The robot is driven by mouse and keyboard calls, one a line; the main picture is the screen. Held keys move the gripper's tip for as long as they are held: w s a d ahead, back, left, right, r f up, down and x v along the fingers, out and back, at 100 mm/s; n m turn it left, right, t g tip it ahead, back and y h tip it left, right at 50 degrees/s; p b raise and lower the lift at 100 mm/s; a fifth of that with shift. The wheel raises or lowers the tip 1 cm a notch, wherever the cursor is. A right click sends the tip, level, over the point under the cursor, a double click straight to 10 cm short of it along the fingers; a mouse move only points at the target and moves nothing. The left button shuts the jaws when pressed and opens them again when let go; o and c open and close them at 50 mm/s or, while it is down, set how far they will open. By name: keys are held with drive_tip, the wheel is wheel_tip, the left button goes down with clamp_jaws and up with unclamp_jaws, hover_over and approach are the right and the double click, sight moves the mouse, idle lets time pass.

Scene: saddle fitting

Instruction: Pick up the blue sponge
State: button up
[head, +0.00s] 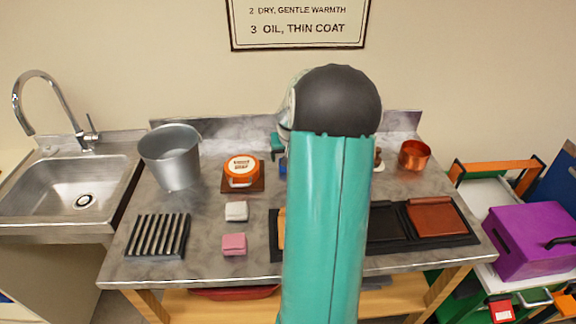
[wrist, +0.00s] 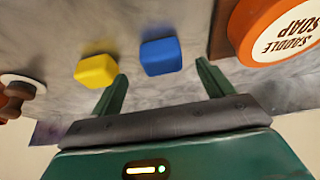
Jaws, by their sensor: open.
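The blue sponge (wrist: 161,56) is a small block on the grey worktop, in the upper middle of the wrist view. In the head view only a sliver of blue (head: 283,166) shows beside my arm. My gripper (wrist: 162,69) is open, one green finger on each side of the sponge in the wrist view. The sponge lies in line with the gap, a little nearer the right finger's side of the yellow sponge (wrist: 97,71). No contact shows. The yellow sponge sits just left, close to the left fingertip. My arm hides most of this area in the head view.
An orange saddle soap tin (head: 242,170) stands left of my gripper on a brown base; it also shows in the wrist view (wrist: 285,32). White (head: 236,211) and pink (head: 234,244) blocks, a metal bucket (head: 172,158) and a copper pot (head: 413,155) share the worktop.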

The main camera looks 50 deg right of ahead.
drive_tip(key=x, duration=0.5)
drive_tip(key=shift+w+a+f, duration=0.1)
drive_tip(key=shift+f, duration=0.1)
drive_tip(key=c, duration=1.1)
drive_tip(key=shift+o, duration=0.2)
drive_tip(key=shift+r, duration=0.1)
drive_tip(key=shift+r, duration=0.5)
drive_tip(key=w+a+r, duration=0.4)
drive_tip(key=a+r, duration=0.8)
drive_tip(key=a, duration=0.1)
drive_tip(key=shift+w+a, duration=0.15)
drive_tip(key=shift+w, duration=0.05)
drive_tip(key=shift+f, duration=0.1)
